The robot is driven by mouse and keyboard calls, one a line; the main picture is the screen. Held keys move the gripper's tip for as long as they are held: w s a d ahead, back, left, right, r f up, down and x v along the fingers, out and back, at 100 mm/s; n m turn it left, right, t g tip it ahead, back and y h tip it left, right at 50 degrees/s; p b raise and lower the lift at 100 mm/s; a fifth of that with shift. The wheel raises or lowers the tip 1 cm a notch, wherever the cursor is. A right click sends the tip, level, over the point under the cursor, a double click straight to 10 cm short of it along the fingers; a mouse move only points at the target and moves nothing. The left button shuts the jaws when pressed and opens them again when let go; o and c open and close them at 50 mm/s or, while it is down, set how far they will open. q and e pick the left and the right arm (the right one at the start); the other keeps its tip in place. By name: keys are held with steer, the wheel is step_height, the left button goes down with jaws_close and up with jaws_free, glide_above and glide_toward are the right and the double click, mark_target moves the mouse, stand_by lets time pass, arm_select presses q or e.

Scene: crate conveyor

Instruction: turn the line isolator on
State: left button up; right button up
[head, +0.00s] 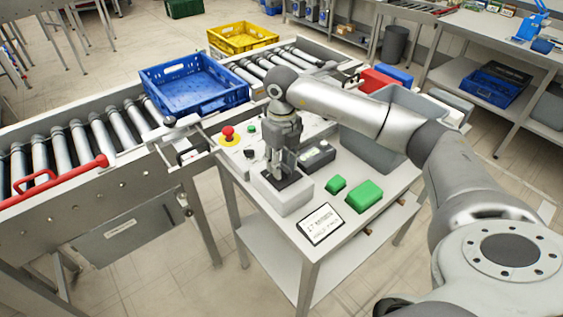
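A grey box with a black top plate (286,197) sits on the small side table; it looks like the line isolator. My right gripper (277,176) points down over the black plate, with its fingertips at or just above it. The fingers hide any handle on the plate, so I cannot tell the switch position or whether they touch it. The finger gap is too small to judge. My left gripper is not in view.
A red emergency stop (228,132) on a yellow base and a green button (251,129) are behind the gripper. A blue crate (195,103) sits on the roller conveyor (78,148).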

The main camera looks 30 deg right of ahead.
mark_target(282, 165)
stand_by(0.3)
step_height(282, 165, up, 12)
stand_by(0.4)
stand_by(0.7)
